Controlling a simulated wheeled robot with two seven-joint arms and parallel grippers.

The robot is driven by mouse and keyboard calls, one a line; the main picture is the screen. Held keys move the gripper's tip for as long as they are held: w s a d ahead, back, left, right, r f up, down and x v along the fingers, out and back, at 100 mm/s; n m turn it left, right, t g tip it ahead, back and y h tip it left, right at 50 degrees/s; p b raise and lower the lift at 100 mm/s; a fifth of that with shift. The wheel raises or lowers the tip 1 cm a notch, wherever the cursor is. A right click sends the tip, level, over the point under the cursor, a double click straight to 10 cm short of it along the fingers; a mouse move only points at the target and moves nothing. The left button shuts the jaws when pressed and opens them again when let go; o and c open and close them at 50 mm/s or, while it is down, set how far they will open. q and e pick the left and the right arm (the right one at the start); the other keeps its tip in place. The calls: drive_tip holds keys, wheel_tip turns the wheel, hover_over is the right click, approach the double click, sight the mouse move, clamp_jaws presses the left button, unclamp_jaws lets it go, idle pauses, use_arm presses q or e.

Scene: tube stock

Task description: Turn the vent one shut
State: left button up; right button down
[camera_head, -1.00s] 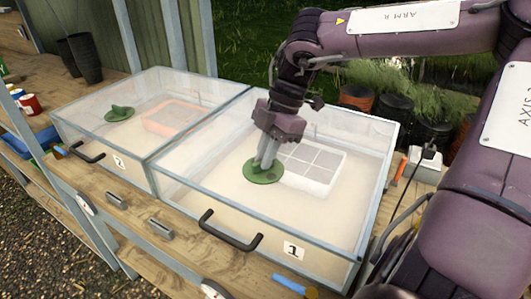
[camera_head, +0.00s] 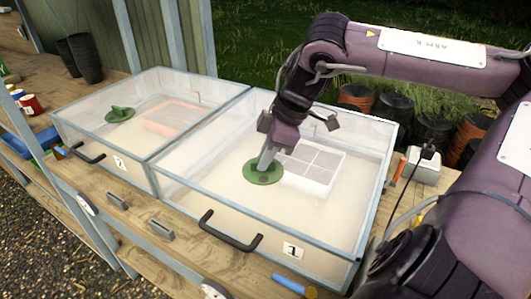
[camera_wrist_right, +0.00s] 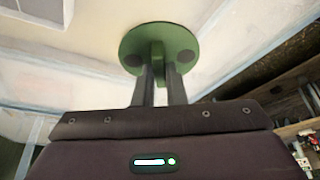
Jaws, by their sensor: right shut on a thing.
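Vent one is a round green disc (camera_head: 256,177) on the clear lid of the box marked 1 (camera_head: 293,250). It has a raised fin, seen in the right wrist view (camera_wrist_right: 157,52). My right gripper (camera_head: 267,160) reaches down from above, its fingers shut on this fin, one on each side. In the wrist view the green disc (camera_wrist_right: 128,48) shows a dark round spot on either side of the fin. I cannot tell whether these spots are open holes. The fingers hide part of the disc in the head view. My left gripper is not in view.
A second box, marked 2 (camera_head: 118,162), stands to the left with its own green vent (camera_head: 120,114). Both lids have dark front handles, one being the handle of box 1 (camera_head: 230,232). Dark pots (camera_head: 432,132) and a white socket box (camera_head: 424,166) are at right.

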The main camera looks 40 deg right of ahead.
drive_tip(key=m, duration=0.2)
drive_tip(key=shift+a+r+m+t+h, duration=0.1)
drive_tip(key=shift+m+t+h, duration=0.3)
drive_tip(key=shift+s+m+h+p, duration=0.1)
drive_tip(key=shift+m+h+p, duration=0.65)
drive_tip(key=shift+m, duration=1.05)
drive_tip(key=c, duration=1.5)
unclamp_jaws()
drive_tip(key=shift+t, duration=0.3)
drive_tip(key=v, duration=0.7)
drive_tip(key=shift+s+r, duration=0.15)
drive_tip(key=shift+r, duration=0.15)
